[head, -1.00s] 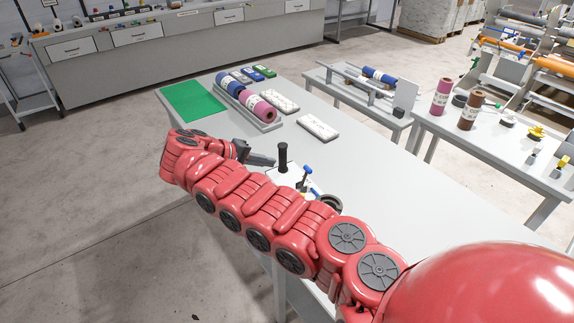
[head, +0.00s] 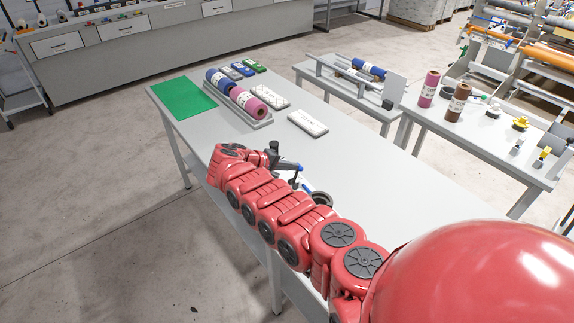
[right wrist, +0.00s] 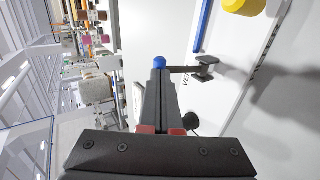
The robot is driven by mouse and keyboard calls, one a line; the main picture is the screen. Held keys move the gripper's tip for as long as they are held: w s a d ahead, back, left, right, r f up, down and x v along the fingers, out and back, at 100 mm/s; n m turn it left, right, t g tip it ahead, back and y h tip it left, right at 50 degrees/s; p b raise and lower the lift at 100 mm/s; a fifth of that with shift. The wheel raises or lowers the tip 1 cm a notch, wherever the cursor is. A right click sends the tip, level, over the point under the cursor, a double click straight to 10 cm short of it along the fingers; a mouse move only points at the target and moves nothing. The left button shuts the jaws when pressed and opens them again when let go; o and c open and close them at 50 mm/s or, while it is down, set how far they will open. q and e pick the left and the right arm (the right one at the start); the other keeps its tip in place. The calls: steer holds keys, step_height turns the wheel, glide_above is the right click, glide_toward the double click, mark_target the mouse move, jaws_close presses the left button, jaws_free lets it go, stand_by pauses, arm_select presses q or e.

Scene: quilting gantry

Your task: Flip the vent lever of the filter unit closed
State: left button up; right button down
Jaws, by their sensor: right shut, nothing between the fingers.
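The filter unit lies on the grey table and is mostly hidden behind my right arm in the head view, where a bit of its blue part (head: 306,187) shows. In the right wrist view its pale panel (right wrist: 222,95) carries partly hidden lettering. The vent lever (right wrist: 183,69) is a thin dark arm running from a dark pivot block (right wrist: 206,67) to a blue knob (right wrist: 159,62). My right gripper (right wrist: 161,72) is shut and empty, its tips right at the knob; I cannot tell whether they touch. It also shows in the head view (head: 296,167). My left gripper is not in view.
A blue rod (right wrist: 203,26) and a yellow part (right wrist: 245,6) are near the lever. A dark post (head: 273,150) stands by my gripper. White packs (head: 308,123), a roll tray (head: 250,124) and a green mat (head: 183,98) lie farther back. The table's right side is clear.

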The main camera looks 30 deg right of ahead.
steer(key=shift+d+r+y+p, duration=0.1)
steer(key=shift+d+y+p, duration=0.6)
steer(key=shift+d+p, duration=0.3)
steer(key=shift+a, duration=0.15)
